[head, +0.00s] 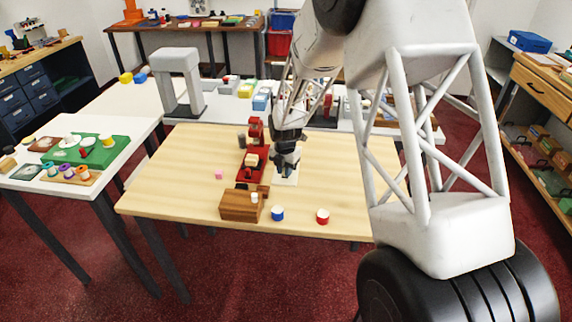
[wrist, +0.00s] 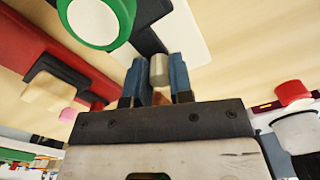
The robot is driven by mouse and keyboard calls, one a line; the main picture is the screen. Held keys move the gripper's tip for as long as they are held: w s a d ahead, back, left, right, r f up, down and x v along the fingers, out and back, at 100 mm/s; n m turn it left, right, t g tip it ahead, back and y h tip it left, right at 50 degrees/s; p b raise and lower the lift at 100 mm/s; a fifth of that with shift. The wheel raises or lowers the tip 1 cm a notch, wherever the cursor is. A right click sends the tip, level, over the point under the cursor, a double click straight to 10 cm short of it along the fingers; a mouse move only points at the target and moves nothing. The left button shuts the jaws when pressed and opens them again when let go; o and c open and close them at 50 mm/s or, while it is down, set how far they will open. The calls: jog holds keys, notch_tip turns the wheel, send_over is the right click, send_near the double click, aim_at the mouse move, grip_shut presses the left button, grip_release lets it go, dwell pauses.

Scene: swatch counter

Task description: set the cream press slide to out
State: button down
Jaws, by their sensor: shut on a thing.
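A cream press (head: 285,179) stands on the wooden table, mostly behind my gripper in the head view. Its pale base plate (wrist: 186,30) and a dark strip (wrist: 147,40) show at the top of the wrist view. A white disc with a green rim (wrist: 95,22) is close at upper left there. My gripper (wrist: 159,74) is shut on a small pale cylindrical knob, apparently the press slide's (wrist: 159,66), between its blue fingers. In the head view my gripper (head: 287,163) is low over the press. The slide's position along its travel cannot be told.
A red press (head: 241,174) with a cream block stands just left of my gripper. In front are a wooden box (head: 236,207), a blue-and-white cup (head: 277,214) and a red-and-white cup (head: 322,216). A pink cube (head: 219,174) lies left. The table's left part is clear.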

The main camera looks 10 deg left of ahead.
jog(key=shift+s, duration=1.25)
jog(key=c, duration=1)
grip_release()
notch_tip(320, 180, up, 8)
